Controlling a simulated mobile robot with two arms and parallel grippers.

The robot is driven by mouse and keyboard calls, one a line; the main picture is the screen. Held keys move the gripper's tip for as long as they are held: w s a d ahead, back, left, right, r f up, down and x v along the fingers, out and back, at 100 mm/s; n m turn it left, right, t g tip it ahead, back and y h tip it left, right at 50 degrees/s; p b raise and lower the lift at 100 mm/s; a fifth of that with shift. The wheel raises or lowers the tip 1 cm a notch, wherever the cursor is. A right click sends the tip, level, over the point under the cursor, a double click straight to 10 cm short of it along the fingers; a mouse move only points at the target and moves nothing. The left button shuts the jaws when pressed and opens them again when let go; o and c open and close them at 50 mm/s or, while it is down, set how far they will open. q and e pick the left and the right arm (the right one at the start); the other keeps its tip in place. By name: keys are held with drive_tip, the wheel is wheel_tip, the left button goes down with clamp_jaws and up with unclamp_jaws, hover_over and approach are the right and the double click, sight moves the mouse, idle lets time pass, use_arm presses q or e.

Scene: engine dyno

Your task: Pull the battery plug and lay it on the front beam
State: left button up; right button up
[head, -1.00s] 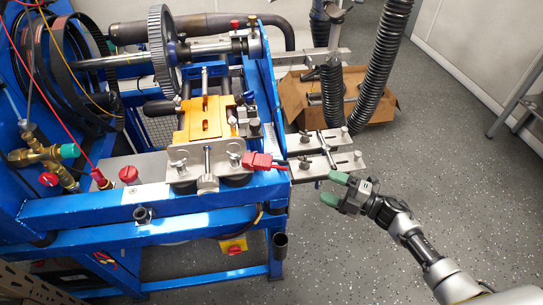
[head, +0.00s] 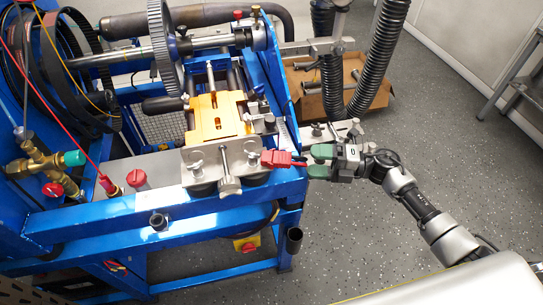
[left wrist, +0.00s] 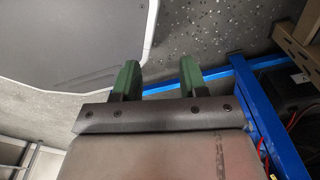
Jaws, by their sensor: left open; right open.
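The red battery plug (head: 275,158) sits at the right end of the blue frame's front, beside the metal clamp plate, with a short red and dark lead on its right. My right gripper (head: 318,161) is just right of the plug, its green fingers open and pointing left towards it. The fingertips are close to the lead; whether they touch it I cannot tell. The blue front beam (head: 110,226) runs across the rig below the plug. My left gripper (left wrist: 160,74) shows only in the left wrist view, open and empty above the floor near a blue frame bar.
An orange block (head: 216,117) and silver thumbscrews stand left of the plug. Red caps and a brass valve (head: 45,165) are at the left. A dark upright tube (head: 293,240) stands at the frame's right corner. A cardboard box (head: 312,98) and black hoses are behind.

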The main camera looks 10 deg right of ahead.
sight(284, 157)
use_arm(q)
drive_tip(key=shift+d+r, duration=0.3)
drive_tip(key=shift+d, duration=0.25)
use_arm(e)
drive_tip(key=x, duration=0.8)
drive_tip(key=shift+a+f, duration=0.1)
drive_tip(key=shift+a, duration=0.15)
use_arm(q)
drive_tip(key=shift+f, duration=0.15)
idle(0.6)
